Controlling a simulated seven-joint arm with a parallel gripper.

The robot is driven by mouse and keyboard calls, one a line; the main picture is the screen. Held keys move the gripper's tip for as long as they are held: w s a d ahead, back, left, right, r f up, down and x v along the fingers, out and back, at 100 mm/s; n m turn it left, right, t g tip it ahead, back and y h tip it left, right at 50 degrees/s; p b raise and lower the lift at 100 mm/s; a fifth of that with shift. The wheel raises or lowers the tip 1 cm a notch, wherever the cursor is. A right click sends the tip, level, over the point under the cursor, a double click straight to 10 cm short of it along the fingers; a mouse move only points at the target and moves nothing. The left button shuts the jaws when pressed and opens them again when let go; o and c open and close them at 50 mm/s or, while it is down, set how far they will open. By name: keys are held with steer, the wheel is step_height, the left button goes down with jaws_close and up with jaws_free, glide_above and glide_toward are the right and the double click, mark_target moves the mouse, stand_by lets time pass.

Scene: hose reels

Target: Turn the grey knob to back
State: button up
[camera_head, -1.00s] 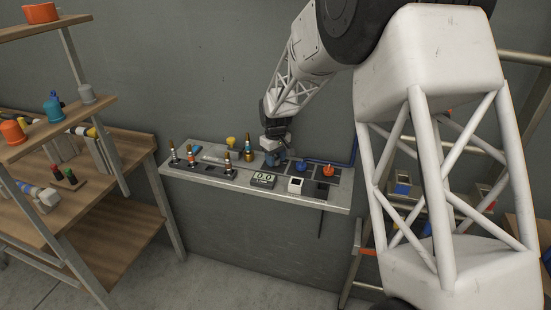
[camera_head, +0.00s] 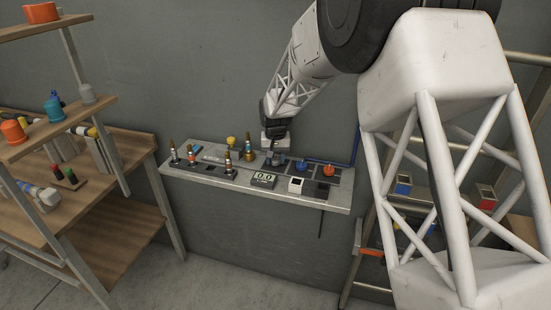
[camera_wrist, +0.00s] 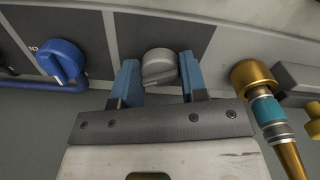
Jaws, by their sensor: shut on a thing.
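The grey knob (camera_wrist: 158,66) is round with a raised bar. It sits on a dark square plate and shows between the two blue fingers of my gripper (camera_wrist: 159,78) in the wrist view. The gripper is shut on it. In the head view my gripper (camera_head: 274,157) points down at the back of the shelf panel, left of the blue knob. The grey knob is mostly hidden there by the gripper.
A blue knob (camera_head: 301,165) and a red-orange knob (camera_head: 328,170) stand to the right. Brass nozzles (camera_head: 249,150) stand close on the left. A digital display (camera_head: 263,180) and a white switch box (camera_head: 295,185) lie in front. Wooden shelves (camera_head: 90,200) are at the left.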

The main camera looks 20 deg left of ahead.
mark_target(276, 158)
stand_by(0.3)
steer(key=o, duration=0.9)
steer(key=shift+r, duration=0.15)
steer(key=shift+r, duration=3.8)
steer(key=shift+d, duration=0.1)
